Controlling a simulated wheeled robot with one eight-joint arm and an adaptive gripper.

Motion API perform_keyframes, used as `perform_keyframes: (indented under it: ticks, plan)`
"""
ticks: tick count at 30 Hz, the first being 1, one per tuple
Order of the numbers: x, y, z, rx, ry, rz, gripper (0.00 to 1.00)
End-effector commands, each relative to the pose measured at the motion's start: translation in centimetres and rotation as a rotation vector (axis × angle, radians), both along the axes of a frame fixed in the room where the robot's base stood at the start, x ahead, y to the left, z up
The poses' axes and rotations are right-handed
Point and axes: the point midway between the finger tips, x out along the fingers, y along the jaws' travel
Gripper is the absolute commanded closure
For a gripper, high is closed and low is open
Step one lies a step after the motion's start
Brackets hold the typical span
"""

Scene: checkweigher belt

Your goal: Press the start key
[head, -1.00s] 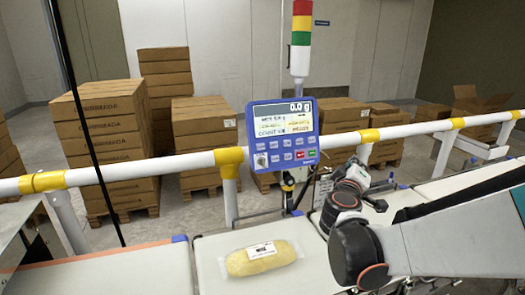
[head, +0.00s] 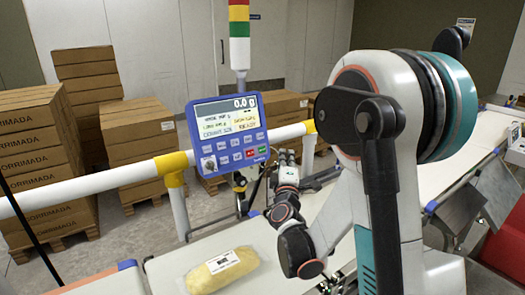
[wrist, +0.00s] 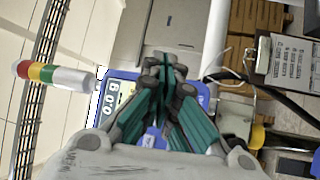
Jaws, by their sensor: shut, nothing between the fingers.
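The blue indicator panel (head: 228,132) stands on a post behind the conveyor, its display (head: 226,107) reading 0.0 g. Below are rows of keys, including a red key (head: 251,153) and a green key (head: 263,149) at the lower right; their labels are too small to read. My gripper (head: 284,157) is shut and empty, just right of the panel in the head view. In the wrist view, my shut gripper (wrist: 168,62) lies across the blue panel (wrist: 120,76) and hides most of its keys. I cannot tell whether the fingertips touch it.
A wrapped yellow-filled package (head: 222,270) with a white label lies on the belt (head: 170,266). A white rail (head: 100,188) with yellow joints runs behind. A red-yellow-green light tower (head: 239,28) rises above the panel. Stacked cartons (head: 135,140) stand beyond the rail.

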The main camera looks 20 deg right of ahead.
Motion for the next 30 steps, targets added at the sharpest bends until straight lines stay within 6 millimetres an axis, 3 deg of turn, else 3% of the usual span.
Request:
perform_keyframes:
  ticks: [11,30]
  plan:
    - [0.8,0.1,-0.2,0.001,0.000,-0.001,1.00]
    - [7.6,1.4,-2.3,0.001,0.000,-0.001,1.00]
